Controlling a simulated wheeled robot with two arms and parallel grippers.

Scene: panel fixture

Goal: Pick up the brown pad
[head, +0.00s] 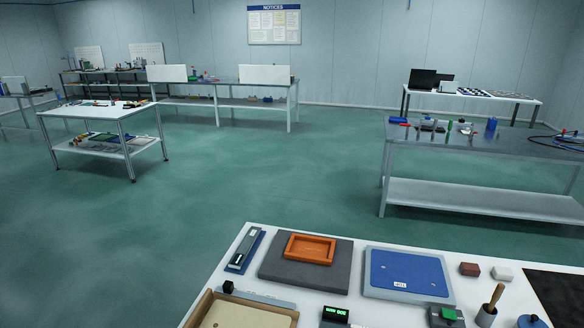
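A small reddish-brown block (469,269), which looks like the brown pad, lies on the near white table (258,233) towards its right side. It sits apart from the things around it, with its top clear. A small white block (502,273) lies just to its right. Neither of my grippers shows in the head view.
Left of the brown pad is a blue panel (408,271) on a grey plate, then an orange tray (309,249) on a dark grey slab (280,271). A wooden-handled tool (492,298) stands nearer. A dark mat (560,290) lies right. Open green floor surrounds the table.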

